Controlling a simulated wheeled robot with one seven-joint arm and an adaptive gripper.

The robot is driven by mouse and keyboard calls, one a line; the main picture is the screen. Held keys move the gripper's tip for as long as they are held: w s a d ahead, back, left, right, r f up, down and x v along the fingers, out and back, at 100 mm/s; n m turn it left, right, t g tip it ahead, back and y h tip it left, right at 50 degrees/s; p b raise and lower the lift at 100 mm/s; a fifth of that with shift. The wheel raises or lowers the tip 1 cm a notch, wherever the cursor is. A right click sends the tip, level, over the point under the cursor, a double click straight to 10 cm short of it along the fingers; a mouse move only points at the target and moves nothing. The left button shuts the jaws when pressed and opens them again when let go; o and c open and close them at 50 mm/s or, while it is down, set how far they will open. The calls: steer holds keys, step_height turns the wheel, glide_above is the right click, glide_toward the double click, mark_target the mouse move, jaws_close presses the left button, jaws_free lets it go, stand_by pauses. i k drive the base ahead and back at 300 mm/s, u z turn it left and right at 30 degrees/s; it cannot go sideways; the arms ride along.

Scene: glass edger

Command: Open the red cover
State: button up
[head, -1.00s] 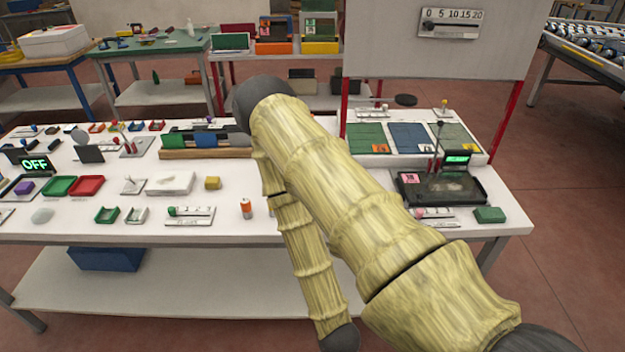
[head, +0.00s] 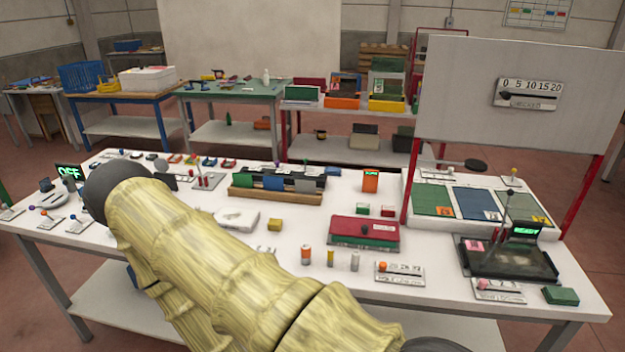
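A red cover (head: 350,231) lies flat on a green base (head: 370,248) on the white table, right of the middle in the head view. It looks shut, with a thin green strip showing below its front edge. A small dark knob and a white label are on its top. My yellow-banded arm crosses the lower left of the picture, apart from the cover in the picture. My gripper is not in view.
An orange cylinder (head: 306,255), a small yellow piece (head: 330,258) and a grey cylinder (head: 355,262) stand left of and in front of the cover. A slider plate (head: 400,273) lies in front. A black tray (head: 515,262) and a panel (head: 510,120) on red posts stand right.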

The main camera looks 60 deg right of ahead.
mark_target(340, 225)
steer(key=u, duration=0.1)
steer(key=i, duration=0.8)
steer(key=z, duration=1.35)
